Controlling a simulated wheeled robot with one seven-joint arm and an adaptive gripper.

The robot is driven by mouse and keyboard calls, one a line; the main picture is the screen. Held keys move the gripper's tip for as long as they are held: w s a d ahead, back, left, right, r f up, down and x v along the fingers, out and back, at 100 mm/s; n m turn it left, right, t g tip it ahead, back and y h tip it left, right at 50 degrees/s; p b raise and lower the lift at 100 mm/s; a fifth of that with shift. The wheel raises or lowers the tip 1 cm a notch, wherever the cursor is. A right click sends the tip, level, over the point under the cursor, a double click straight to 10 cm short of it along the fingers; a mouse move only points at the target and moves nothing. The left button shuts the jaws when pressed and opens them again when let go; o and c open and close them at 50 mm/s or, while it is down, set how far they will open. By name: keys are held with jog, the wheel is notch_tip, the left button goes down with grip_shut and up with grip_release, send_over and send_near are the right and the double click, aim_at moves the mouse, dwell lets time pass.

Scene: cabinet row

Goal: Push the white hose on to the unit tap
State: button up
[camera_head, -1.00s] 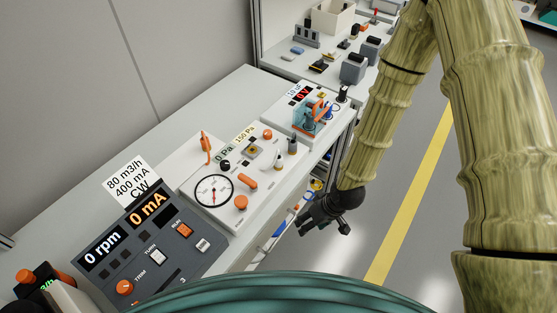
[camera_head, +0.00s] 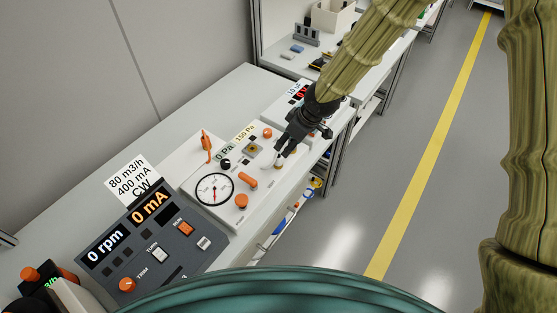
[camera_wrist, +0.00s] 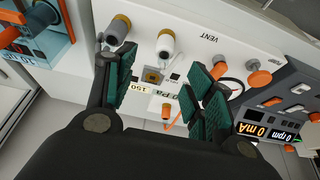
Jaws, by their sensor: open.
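A short white hose end (camera_wrist: 166,44) with a tan part at its top stands on the white panel unit (camera_wrist: 75,62) in the wrist view. In the head view a white curved piece (camera_head: 267,161) shows just beside my fingers. My gripper (camera_wrist: 160,84) is open, its green-padded fingers apart over the panel. The white hose lies just beyond the gap between the fingertips, and nothing is held. In the head view my gripper (camera_head: 277,160) hangs over the right part of the panel unit (camera_head: 185,165). I cannot tell which fitting is the unit tap.
A grey hose end (camera_wrist: 117,30) stands left of the white one in the wrist view. Orange knobs (camera_wrist: 258,78) stand close right of the fingers. A gauge (camera_head: 214,188) and an orange lever (camera_head: 206,146) sit on the panel. The floor (camera_head: 365,200) is clear.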

aim_at(278, 156)
jog(key=shift+p+x, duration=0.65)
jog(key=shift+x, duration=2.1)
jog(key=shift+s, duration=0.1)
jog(key=shift+f, duration=0.15)
jog(key=shift+a+f+p, duration=0.25)
jog(key=shift+f+p, duration=0.35)
jog(key=shift+p+x, duration=0.7)
jog(key=shift+x, duration=1.15)
jog(key=shift+s, duration=0.2)
jog(key=shift+c, duration=0.4)
jog(key=c, duration=1)
